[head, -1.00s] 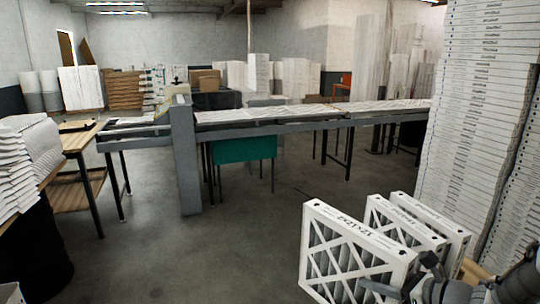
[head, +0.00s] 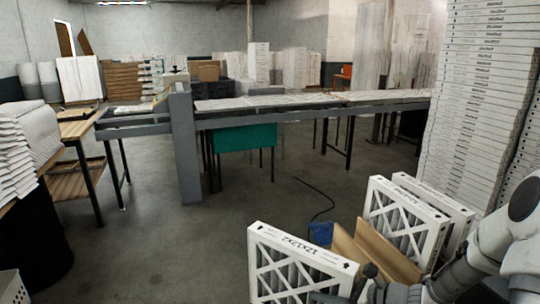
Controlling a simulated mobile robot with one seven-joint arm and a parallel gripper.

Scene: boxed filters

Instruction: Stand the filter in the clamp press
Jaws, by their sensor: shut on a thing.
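My gripper (head: 368,284) is at the bottom right of the head view, shut on a white-framed filter (head: 296,249). The filter is upright, with white cross struts over grey pleats and printing on its top edge. Its bottom is cut off by the frame. It is held clear to the left of an open cardboard box (head: 376,253). The fingertips are partly hidden behind the filter's right edge. A grey upright post with a frame (head: 184,150) stands at the left end of the long table; I cannot tell whether it is the clamp press.
Two more filters (head: 408,222) stand upright in or behind the box. A tall stack of filters (head: 470,110) rises at the right. A long roller table (head: 300,112) crosses the room. A wooden bench (head: 78,128) stands at left. The grey floor (head: 140,250) between is clear.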

